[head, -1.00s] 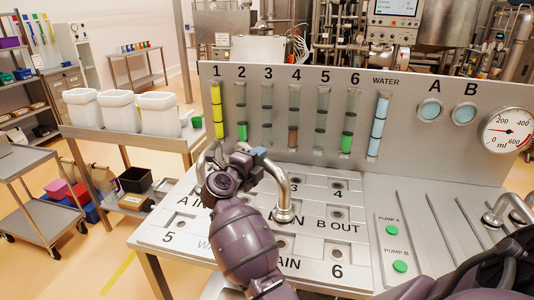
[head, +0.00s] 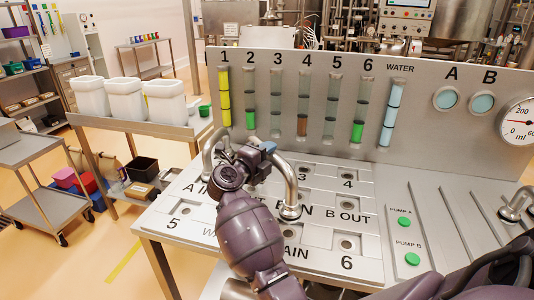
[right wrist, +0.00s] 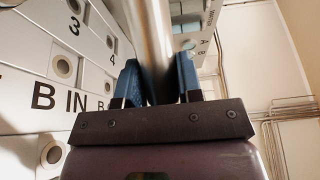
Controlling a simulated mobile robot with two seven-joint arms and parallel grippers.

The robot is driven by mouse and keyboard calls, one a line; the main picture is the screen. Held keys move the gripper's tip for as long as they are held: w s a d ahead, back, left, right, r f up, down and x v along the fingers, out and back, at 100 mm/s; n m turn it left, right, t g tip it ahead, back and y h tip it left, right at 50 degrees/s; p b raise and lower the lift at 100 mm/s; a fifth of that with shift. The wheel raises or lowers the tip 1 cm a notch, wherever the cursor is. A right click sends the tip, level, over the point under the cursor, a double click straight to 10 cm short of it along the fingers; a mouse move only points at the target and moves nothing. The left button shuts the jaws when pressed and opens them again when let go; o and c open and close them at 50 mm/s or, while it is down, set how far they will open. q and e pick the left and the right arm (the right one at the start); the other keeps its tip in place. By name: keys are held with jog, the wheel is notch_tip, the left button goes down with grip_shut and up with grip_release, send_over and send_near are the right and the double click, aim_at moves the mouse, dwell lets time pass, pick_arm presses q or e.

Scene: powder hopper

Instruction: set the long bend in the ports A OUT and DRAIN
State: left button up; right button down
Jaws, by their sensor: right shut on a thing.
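My right gripper (head: 260,158) is shut on the long bend, a shiny steel pipe (head: 291,185) arched over the port panel. In the right wrist view, its blue-padded fingers (right wrist: 155,82) are on both sides of the pipe (right wrist: 150,35). One flanged end hangs near the B IN label; I cannot tell whether it touches the panel. The other end, at the left, is partly hidden by my gripper. The DRAIN label (head: 290,251) is half covered by my arm, with a port (head: 290,231) just above it. My left gripper is not in view.
The port panel (head: 375,262) has several ports, including B OUT (head: 347,243). An upright board (head: 420,125) with numbered tubes and a gauge (head: 519,122) stands behind. Pump buttons (head: 405,222) and another steel pipe (head: 515,205) are at the right. White bins (head: 164,103) stand at the left.

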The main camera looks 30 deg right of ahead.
jog(key=shift+f+b, duration=1)
jog(key=shift+f, duration=0.25)
notch_tip(320, 180, down, 4)
jog(key=shift+r+b, duration=0.2)
jog(key=shift+b, duration=0.35)
jog(key=c, duration=0.7)
grip_release()
jog(key=shift+c, duration=0.2)
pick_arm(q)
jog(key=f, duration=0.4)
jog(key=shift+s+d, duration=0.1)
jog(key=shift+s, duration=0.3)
pick_arm(e)
jog(key=shift+o, duration=0.2)
jog(key=shift+f, duration=0.15)
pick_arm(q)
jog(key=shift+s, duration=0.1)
pick_arm(e)
jog(key=shift+a, duration=0.15)
